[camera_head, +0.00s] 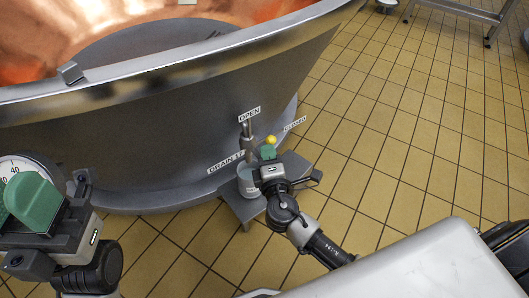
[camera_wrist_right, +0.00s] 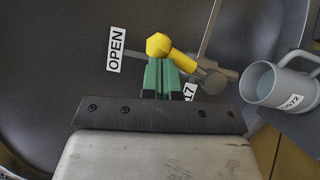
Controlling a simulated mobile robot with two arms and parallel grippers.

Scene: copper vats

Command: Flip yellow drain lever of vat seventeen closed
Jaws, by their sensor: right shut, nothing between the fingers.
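The "DRAIN 17" label (camera_head: 226,162) is beside the valve. My left gripper (camera_head: 32,200) is at the left, its jaw gap unclear.
A grey mug (camera_head: 247,180) stands on a small grey stand (camera_head: 232,203) below the valve; it shows large in the right wrist view (camera_wrist_right: 283,82). A round gauge (camera_head: 14,168) is behind my left gripper. Tiled floor (camera_head: 430,130) at the right is clear.

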